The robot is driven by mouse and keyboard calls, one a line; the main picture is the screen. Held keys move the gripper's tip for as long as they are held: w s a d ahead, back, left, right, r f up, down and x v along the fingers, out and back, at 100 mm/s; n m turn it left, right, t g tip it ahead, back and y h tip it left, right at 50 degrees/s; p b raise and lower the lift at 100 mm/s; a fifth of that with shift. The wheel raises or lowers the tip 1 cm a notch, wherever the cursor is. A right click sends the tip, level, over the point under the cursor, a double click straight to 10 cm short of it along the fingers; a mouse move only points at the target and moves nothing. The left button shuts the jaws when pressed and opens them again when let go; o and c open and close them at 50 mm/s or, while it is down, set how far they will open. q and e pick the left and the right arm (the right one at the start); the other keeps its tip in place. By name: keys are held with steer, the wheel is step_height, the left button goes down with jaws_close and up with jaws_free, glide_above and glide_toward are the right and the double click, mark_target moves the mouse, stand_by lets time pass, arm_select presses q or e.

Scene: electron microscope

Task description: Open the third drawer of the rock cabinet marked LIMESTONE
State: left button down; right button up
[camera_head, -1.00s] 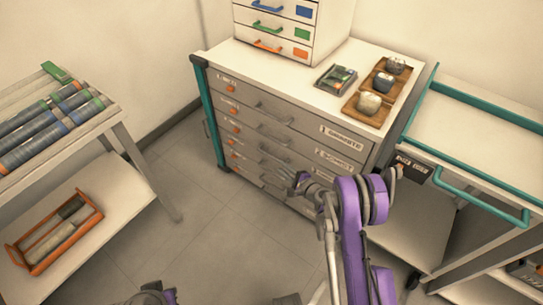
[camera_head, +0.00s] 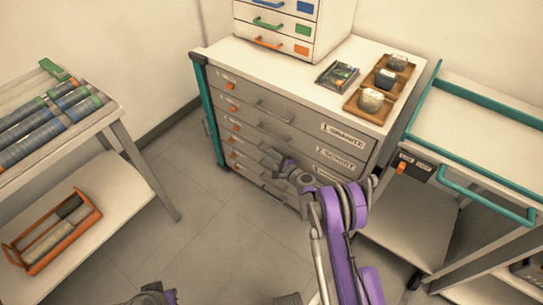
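The rock cabinet (camera_head: 300,118) is a grey chest of several drawers with bar handles, orange knobs on the left and labels on the right. The top label reads "1 GRANITE" and the second appears to read "2 SCHIST". The third drawer's label (camera_head: 326,176) is mostly hidden by my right arm, so LIMESTONE cannot be read. No drawer looks pulled out. My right gripper (camera_head: 284,164) is in front of the cabinet, by the handles of the middle drawers; I cannot tell whether it touches one or how its fingers stand. My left gripper (camera_head: 155,294) shows only partly at the bottom edge.
A teal-railed trolley (camera_head: 470,125) stands close on the right. A core-sample table (camera_head: 95,125) is at the left, with an orange tray (camera_head: 60,245) on its lower shelf. A small drawer unit (camera_head: 318,30) and rock trays (camera_head: 358,108) sit on the cabinet. The floor between is clear.

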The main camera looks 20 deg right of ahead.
jaws_close()
stand_by(1.4)
